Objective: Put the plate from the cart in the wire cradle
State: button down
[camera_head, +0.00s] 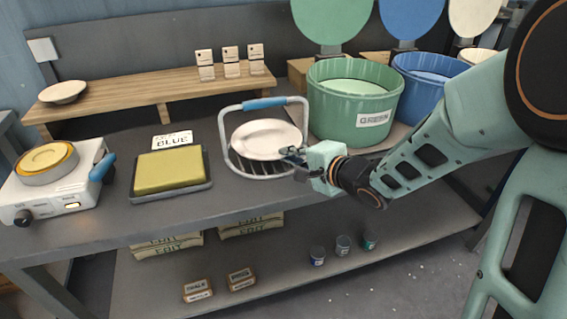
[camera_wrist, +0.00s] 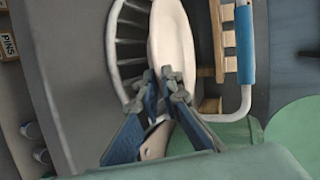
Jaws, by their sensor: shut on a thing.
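The white plate (camera_head: 265,138) is within the outline of the wire cradle (camera_head: 224,140), tilted above its lower bars. The cradle is a pale metal frame with a blue grip on its top bar. My gripper (camera_head: 294,154) is shut on the plate's right edge. In the wrist view my gripper (camera_wrist: 166,82) pinches the rim of the plate (camera_wrist: 172,40), which is seen nearly edge-on. The cradle's bars (camera_wrist: 131,42) show left of it and the blue grip (camera_wrist: 245,45) right. I cannot tell whether the plate touches the bars.
A green tub (camera_head: 355,105) stands close right of the cradle, with a blue tub (camera_head: 425,85) beyond. A yellow pad in a tray (camera_head: 171,170) and a white hotplate (camera_head: 65,185) stand to the left. A small bowl (camera_head: 62,92) sits on the wooden shelf (camera_head: 130,93) behind.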

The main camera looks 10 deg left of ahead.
jog(key=shift+f+b, duration=0.35)
jog(key=shift+f, duration=0.2)
jog(key=c, duration=2.1)
grip_release()
jog(key=shift+f, duration=0.15)
jog(key=p+v, duration=0.3)
jog(key=v, duration=0.9)
